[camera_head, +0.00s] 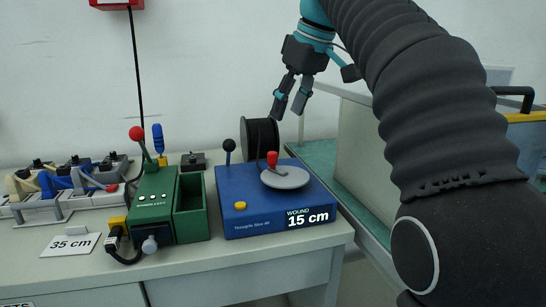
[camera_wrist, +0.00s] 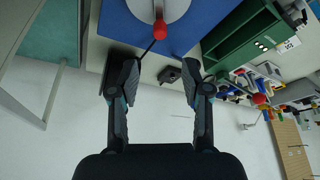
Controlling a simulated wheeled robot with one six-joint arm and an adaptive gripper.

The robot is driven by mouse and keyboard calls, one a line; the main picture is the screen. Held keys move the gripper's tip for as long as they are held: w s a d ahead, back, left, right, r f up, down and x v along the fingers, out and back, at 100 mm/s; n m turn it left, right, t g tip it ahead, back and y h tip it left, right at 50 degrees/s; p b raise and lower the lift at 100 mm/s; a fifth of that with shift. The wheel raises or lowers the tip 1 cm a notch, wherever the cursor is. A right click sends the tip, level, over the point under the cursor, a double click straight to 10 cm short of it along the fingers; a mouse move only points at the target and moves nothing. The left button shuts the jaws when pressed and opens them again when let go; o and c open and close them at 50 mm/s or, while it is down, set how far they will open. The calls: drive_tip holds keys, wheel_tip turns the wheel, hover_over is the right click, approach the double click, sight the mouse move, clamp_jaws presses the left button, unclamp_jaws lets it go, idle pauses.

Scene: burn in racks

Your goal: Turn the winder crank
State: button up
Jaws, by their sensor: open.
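The winder is a blue box (camera_head: 240,191) on the bench with a label reading "WOUND 15 cm". On its top is a grey crank disc (camera_head: 286,179) with a red knob (camera_head: 272,158) standing at its back left edge. A black spool (camera_head: 261,138) stands behind the disc. A black ball lever (camera_head: 229,146) and a yellow button (camera_head: 240,205) are on the left of the box. My gripper (camera_head: 290,108) is open and empty, above and behind the winder. In the wrist view the red knob (camera_wrist: 160,30) lies ahead of the open fingers (camera_wrist: 158,88), apart from them.
A wall rises behind the bench.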

sight(273, 153)
drive_tip(key=b+x, duration=0.3)
drive_tip(key=x, duration=0.9)
drive_tip(key=shift+w+f, duration=0.15)
drive_tip(key=shift+f, duration=0.05)
clamp_jaws()
